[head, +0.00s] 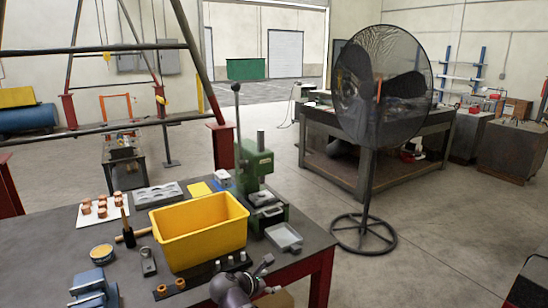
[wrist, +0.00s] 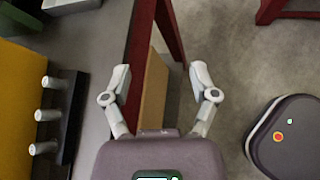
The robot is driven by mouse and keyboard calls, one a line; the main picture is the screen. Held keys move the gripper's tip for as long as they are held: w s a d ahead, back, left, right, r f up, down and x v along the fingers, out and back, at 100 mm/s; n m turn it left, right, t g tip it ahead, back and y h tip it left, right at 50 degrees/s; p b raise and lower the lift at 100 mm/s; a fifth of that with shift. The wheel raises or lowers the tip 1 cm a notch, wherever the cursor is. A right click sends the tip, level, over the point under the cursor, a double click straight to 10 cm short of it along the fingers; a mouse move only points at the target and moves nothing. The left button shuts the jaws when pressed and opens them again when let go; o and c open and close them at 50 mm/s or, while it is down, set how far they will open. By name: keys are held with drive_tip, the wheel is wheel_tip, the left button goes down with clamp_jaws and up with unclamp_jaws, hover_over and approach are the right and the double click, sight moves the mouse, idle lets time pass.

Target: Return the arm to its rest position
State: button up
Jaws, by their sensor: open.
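My gripper (wrist: 160,76) is open and empty in the wrist view, its two fingers spread wide apart. It hangs beyond the table's edge, with a brown box (wrist: 149,92) and the floor below, seen between the fingers. In the head view my gripper (head: 268,277) shows at the bottom centre, beside the right front part of the grey table (head: 50,250). It touches nothing that I can see. My forearm hides part of the table's front edge.
A yellow bin (head: 200,250) stands on the table, with a dark rack (wrist: 72,125) of silver pegs beside it. A green press (head: 252,165) and a grey tray (head: 284,238) are behind my gripper. A black fan (head: 380,90) stands on the floor.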

drive_tip(key=s+d+f+m+g+y+p, duration=0.2)
drive_tip(key=s+d+m+g+y, duration=0.1)
drive_tip(key=d+m, duration=0.6)
drive_tip(key=s+d+f+m+g+y+p, duration=0.2)
drive_tip(key=s+d+m+g+y, duration=0.2)
drive_tip(key=d+m, duration=0.6)
drive_tip(key=s+m+g, duration=0.1)
drive_tip(key=s+m, duration=0.1)
drive_tip(key=m, duration=0.3)
drive_tip(key=shift+s+d+f+m+g+y, duration=0.2)
drive_tip(key=shift+s+f+m+g+y, duration=0.1)
drive_tip(key=shift+s+f+m+g, duration=0.1)
drive_tip(key=shift+w, duration=0.1)
idle(0.6)
